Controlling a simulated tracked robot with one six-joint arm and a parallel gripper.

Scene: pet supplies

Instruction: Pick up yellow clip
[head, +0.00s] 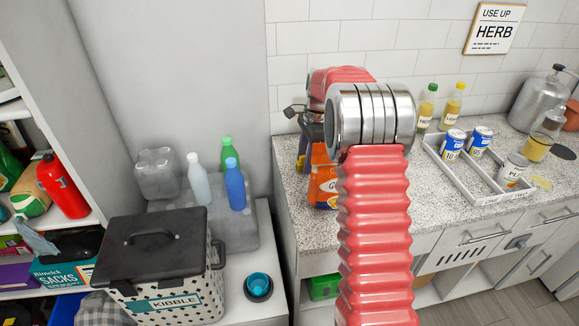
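A small flat yellow thing (541,183) lies on the speckled counter at the right, just right of the tray's front end. It may be the yellow clip, but it is too small to be sure. My red arm rises through the middle of the view and bends away at a silver joint.
A jar (541,141), bottles (427,107) and a metal canister (540,97) stand behind. An orange package (322,180) is beside my arm. A kibble bin (153,257) stands left.

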